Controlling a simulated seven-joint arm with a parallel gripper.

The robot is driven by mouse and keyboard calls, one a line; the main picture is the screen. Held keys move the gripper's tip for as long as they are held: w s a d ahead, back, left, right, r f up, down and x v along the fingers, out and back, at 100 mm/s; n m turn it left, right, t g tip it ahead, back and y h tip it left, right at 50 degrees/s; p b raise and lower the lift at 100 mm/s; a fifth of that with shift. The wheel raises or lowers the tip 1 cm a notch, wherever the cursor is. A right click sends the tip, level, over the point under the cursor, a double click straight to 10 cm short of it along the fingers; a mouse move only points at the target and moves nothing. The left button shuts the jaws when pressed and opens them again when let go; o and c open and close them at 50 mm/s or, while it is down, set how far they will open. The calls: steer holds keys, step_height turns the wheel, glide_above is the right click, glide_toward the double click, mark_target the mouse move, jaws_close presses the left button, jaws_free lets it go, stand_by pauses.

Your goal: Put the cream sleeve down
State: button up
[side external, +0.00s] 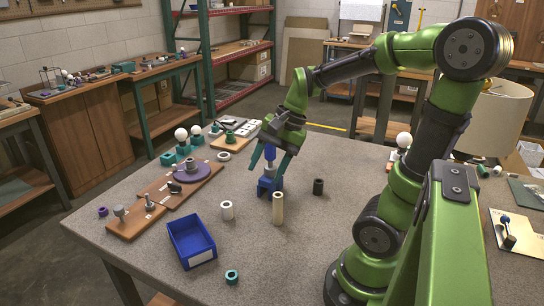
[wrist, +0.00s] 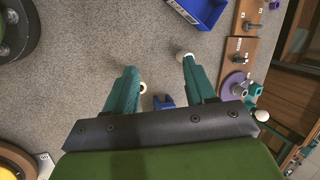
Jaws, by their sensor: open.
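The cream sleeve (side external: 278,208) stands upright on the grey table in the side view. In the wrist view a small cream ring beside the left finger looks like its top end (wrist: 143,87). My gripper (side external: 268,171) is above the table, behind the sleeve in the side view, with its teal fingers spread. In the wrist view the fingers of my gripper (wrist: 158,65) are wide apart and hold nothing. A blue stand (side external: 269,186) is below and behind the fingers, and it also shows between them in the wrist view (wrist: 163,102).
A white sleeve (side external: 227,210) stands left of the cream one, and a black sleeve (side external: 318,187) stands to the right. A blue bin (side external: 191,250) and a teal ring (side external: 232,277) are nearer the front. Wooden boards (side external: 132,219) with parts lie left. The table's front middle is clear.

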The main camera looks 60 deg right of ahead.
steer(key=s+a+r+n+t, duration=0.1)
steer(key=a+r+n, duration=0.1)
steer(key=a+n, duration=0.3)
steer(key=s+a+r+n+t+h, duration=0.1)
steer(key=a+r+n+t, duration=0.1)
steer(key=a+n, duration=0.4)
steer(key=shift+s+r, duration=0.4)
steer(key=shift+a, duration=0.1)
